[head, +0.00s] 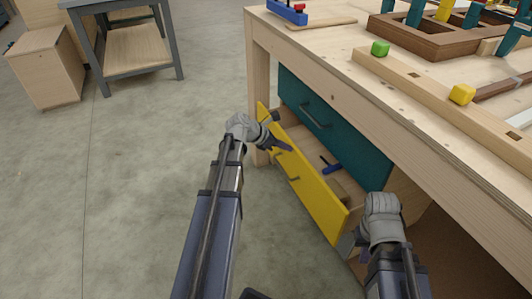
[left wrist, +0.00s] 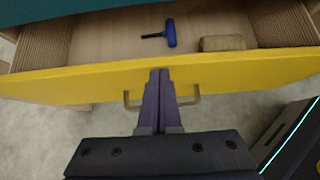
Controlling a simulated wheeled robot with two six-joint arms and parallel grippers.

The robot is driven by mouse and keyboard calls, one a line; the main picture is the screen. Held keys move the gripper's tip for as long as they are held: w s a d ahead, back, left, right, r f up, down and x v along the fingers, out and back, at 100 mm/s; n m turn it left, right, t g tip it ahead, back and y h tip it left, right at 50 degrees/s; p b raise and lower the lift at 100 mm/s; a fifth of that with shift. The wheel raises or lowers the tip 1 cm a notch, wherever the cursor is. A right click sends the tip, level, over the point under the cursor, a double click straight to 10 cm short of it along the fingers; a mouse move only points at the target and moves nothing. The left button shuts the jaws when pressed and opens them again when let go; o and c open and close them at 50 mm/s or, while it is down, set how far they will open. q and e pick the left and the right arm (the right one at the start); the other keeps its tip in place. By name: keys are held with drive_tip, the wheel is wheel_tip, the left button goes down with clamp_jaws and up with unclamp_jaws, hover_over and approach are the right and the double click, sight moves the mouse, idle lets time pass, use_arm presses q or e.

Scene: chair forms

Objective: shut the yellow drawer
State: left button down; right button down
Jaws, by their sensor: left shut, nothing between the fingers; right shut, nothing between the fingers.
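The yellow drawer (head: 312,188) stands partly open under a teal drawer (head: 330,125) in the wooden workbench. Its front also spans the left wrist view (left wrist: 240,72), with a bar handle (left wrist: 131,100) partly hidden behind my left fingers. My left gripper (head: 288,148) is shut and empty, its tips at the upper part of the yellow front in the left wrist view (left wrist: 160,74). I cannot tell whether they touch it. My right gripper (head: 350,246) is shut and empty near the drawer's near right end, partly hidden by its own wrist.
Inside the drawer lie a blue-handled tool (left wrist: 170,34) and a tan roll (left wrist: 222,43). The benchtop (head: 335,70) holds a green block (head: 380,48), a yellow block (head: 462,94) and wooden frames. Open floor lies to the left, with a grey-framed table (head: 135,45) beyond.

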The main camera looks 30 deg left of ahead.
use_arm(q)
drive_tip(key=w+d, duration=0.6)
drive_tip(key=w, duration=0.2)
drive_tip(key=shift+w+d, duration=0.15)
drive_tip(key=shift+d, duration=0.05)
drive_tip(key=shift+w+r, duration=0.1)
